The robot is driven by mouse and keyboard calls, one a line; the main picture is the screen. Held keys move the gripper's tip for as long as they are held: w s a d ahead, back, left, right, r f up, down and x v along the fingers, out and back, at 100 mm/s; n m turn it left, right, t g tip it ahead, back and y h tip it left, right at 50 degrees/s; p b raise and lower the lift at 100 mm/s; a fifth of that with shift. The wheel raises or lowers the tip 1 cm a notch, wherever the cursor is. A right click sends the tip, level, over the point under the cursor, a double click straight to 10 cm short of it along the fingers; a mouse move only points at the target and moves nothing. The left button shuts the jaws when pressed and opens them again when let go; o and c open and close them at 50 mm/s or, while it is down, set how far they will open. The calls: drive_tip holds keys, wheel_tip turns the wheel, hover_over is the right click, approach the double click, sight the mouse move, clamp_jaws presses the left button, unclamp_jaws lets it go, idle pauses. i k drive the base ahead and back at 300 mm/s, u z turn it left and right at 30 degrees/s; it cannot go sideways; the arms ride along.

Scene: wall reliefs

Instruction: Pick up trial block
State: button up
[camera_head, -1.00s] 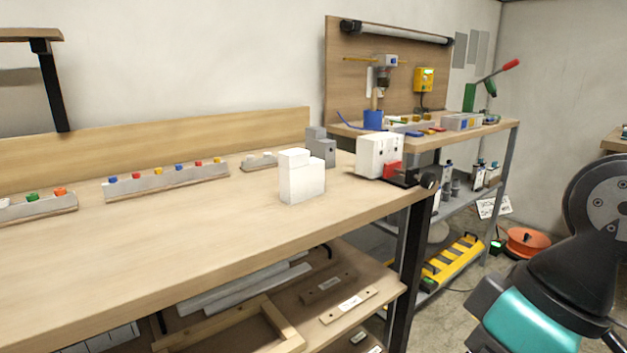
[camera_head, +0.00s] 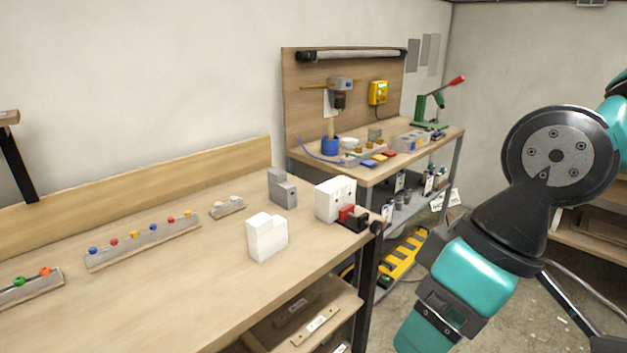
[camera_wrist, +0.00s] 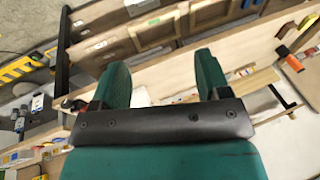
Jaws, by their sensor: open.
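A white stepped block (camera_head: 267,238) stands upright on the wooden bench top (camera_head: 190,290) in the head view, near its right end. A grey stepped block (camera_head: 282,188) stands behind it. I cannot tell which of the two is the trial block. My gripper (camera_wrist: 162,72) shows in the wrist view with its two green fingers apart and no object held between them. In the head view only my arm shows at the right, away from both blocks, and the gripper's tips are out of frame.
A white box (camera_head: 335,198) with a red and black part stands at the bench's right end. Rails with coloured knobs (camera_head: 145,243) lie along the bench's back. A second bench (camera_head: 375,175) with tools stands behind. Bench top in front of the white block is clear.

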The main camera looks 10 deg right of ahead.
sight(331, 196)
drive_tip(key=u, duration=0.05)
drive_tip(key=k, duration=0.45)
drive_tip(key=z, duration=0.65)
drive_tip(key=i, duration=1.55)
drive_tip(key=u, duration=0.85)
drive_tip(key=i, duration=0.35)
drive_tip(key=u, duration=0.25)
